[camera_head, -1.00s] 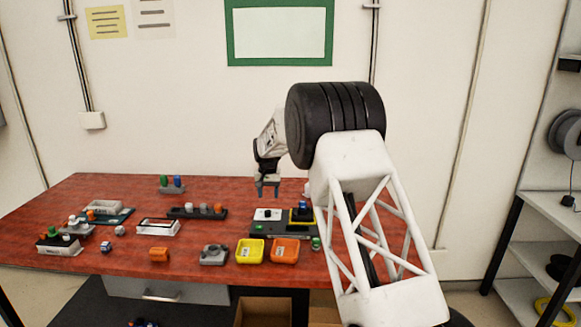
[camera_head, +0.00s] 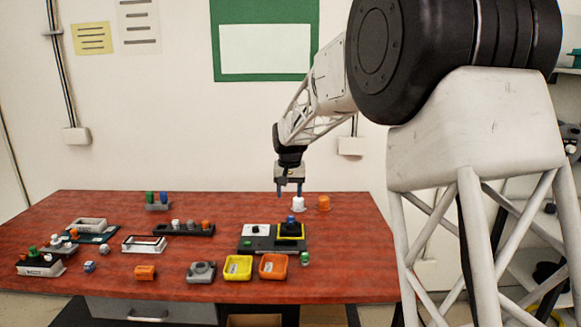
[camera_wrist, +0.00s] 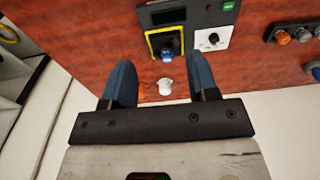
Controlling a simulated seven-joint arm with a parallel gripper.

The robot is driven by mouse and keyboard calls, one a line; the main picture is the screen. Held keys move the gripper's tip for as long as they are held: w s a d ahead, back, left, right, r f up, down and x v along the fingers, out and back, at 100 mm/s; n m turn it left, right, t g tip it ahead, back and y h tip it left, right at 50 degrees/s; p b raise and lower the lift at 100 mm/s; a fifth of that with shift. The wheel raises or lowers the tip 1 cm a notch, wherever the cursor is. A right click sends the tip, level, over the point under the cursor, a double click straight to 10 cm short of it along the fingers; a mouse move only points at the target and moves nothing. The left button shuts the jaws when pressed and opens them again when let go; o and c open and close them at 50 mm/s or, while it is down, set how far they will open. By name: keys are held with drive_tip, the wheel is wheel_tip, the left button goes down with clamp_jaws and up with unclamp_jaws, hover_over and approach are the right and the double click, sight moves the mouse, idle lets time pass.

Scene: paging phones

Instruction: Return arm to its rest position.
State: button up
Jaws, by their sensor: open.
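My gripper (camera_head: 289,190) is open and empty, with its fingers pointing down above the back of the red table (camera_head: 110,278). In the wrist view its two blue fingers (camera_wrist: 162,88) stand wide apart. A small white cup-like piece (camera_head: 298,204) stands on the table just beyond the right finger in the head view. In the wrist view the white piece (camera_wrist: 165,86) shows between the fingers, below them and apart from them.
A dark board (camera_head: 262,245) with a white plate and a yellow-framed part lies near the gripper. A yellow tray (camera_head: 238,276) and an orange tray (camera_head: 262,277) are in front of it. An orange piece (camera_head: 323,203) stands at the back. Several small parts cover the left side.

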drive_tip(key=s+d+r, duration=0.2)
drive_tip(key=s+d, duration=0.2)
drive_tip(key=s, duration=0.5)
drive_tip(key=s+d+r+t, duration=0.1)
drive_tip(key=s+d+r, duration=0.25)
drive_tip(key=s, duration=0.55)
drive_tip(key=s+d+r, duration=0.2)
drive_tip(key=s+d, duration=0.3)
drive_tip(key=s, duration=0.4)
drive_tip(key=s+d+f, duration=0.2)
drive_tip(key=s, duration=0.7)
drive_tip(key=s+d+f, duration=0.2)
drive_tip(key=s+f, duration=0.1)
drive_tip(key=s, duration=0.6)
drive_tip(key=s+d+f, duration=0.2)
drive_tip(key=s, duration=0.7)
drive_tip(key=shift+s+d+f+t, duration=0.15)
drive_tip(key=shift+s+d+t, duration=0.05)
drive_tip(key=shift+t, duration=0.2)
